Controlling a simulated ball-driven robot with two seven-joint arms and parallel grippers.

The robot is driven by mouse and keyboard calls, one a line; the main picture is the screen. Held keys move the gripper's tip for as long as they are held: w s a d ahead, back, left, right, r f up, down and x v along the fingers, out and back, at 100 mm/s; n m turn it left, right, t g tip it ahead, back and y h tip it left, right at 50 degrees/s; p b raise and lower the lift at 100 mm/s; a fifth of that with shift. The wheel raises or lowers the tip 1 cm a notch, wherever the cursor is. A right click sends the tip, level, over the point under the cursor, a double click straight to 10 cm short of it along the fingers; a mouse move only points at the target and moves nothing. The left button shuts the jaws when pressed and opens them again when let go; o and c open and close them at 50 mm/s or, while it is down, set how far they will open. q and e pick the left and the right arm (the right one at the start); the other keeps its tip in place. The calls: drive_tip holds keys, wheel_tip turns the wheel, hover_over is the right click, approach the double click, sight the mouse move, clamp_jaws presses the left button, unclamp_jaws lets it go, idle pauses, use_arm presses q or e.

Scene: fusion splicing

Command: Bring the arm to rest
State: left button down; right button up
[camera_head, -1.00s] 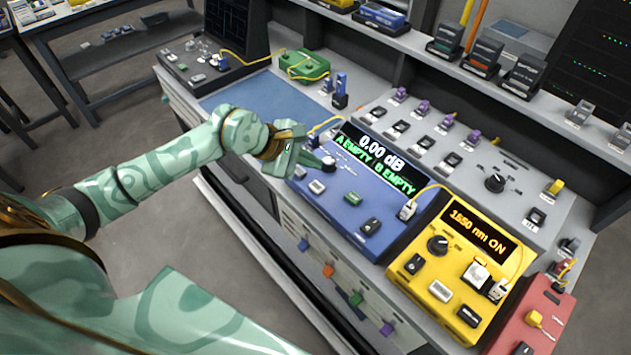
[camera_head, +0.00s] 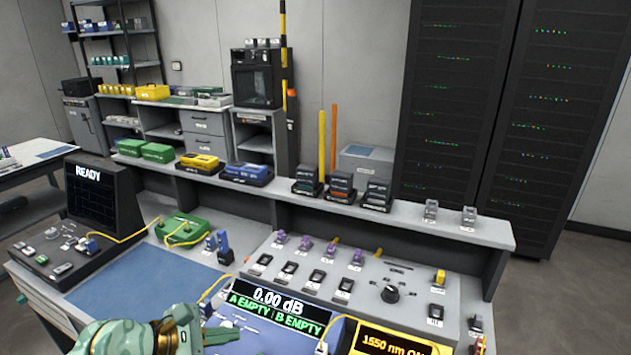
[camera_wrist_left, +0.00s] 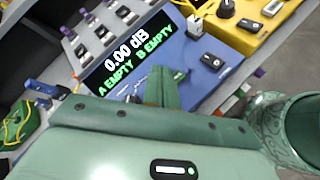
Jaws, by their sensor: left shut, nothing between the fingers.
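My left gripper (camera_head: 226,334) comes in at the bottom of the head view, over the left part of the blue power meter (camera_head: 250,344). Its green fingers are closed together with nothing between them, and they show in the left wrist view (camera_wrist_left: 164,88) in front of the blue meter (camera_wrist_left: 196,62). I cannot tell whether the fingertips touch the meter. The meter's display (camera_head: 275,310) reads 0.00 dB, A EMPTY and B EMPTY. Most of my left arm is below the frame. My right gripper is in neither view.
A yellow unit (camera_head: 375,345) reading 1550 nm stands right of the meter. Behind are a grey switch panel (camera_head: 350,262), a green case (camera_head: 185,230) with yellow cable and a dark READY screen (camera_head: 100,200). The blue mat (camera_head: 140,280) left of the gripper is clear.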

use_arm(q)
wheel_tip(320, 180, up, 11)
drive_tip(key=s+d+n+t, duration=0.25)
drive_tip(key=n+t, duration=0.75)
drive_tip(key=n, duration=0.6)
drive_tip(key=s+a+f+n+g+y, duration=0.3)
drive_tip(key=a+n+y, duration=0.35)
drive_tip(key=n, duration=0.55)
drive_tip(key=s+a+f+n+g+y, duration=0.1)
drive_tip(key=s+a+f+n+y, duration=0.3)
drive_tip(key=a+f+n+y, duration=0.5)
drive_tip(key=s+d+f+n+g+h, duration=0.25)
drive_tip(key=s+f+n+g, duration=0.25)
drive_tip(key=s+n+g, duration=0.45)
drive_tip(key=s+d+f+g+h, duration=0.1)
drive_tip(key=s+d+f, duration=0.3)
drive_tip(key=f, duration=1)
drive_tip(key=s+d+f+h, duration=0.2)
drive_tip(key=s+f, duration=0.3)
drive_tip(key=f, duration=0.9)
drive_tip(key=s+f+n+g, duration=0.1)
drive_tip(key=s+f, duration=0.5)
drive_tip(key=s, duration=0.3)
drive_tip(key=s+f+n+g+h, duration=0.1)
drive_tip(key=s+f, duration=0.5)
drive_tip(key=s, duration=0.3)
drive_tip(key=shift+a+f+g, duration=0.35)
drive_tip(key=shift+a+f, duration=0.05)
drive_tip(key=shift+a, duration=0.05)
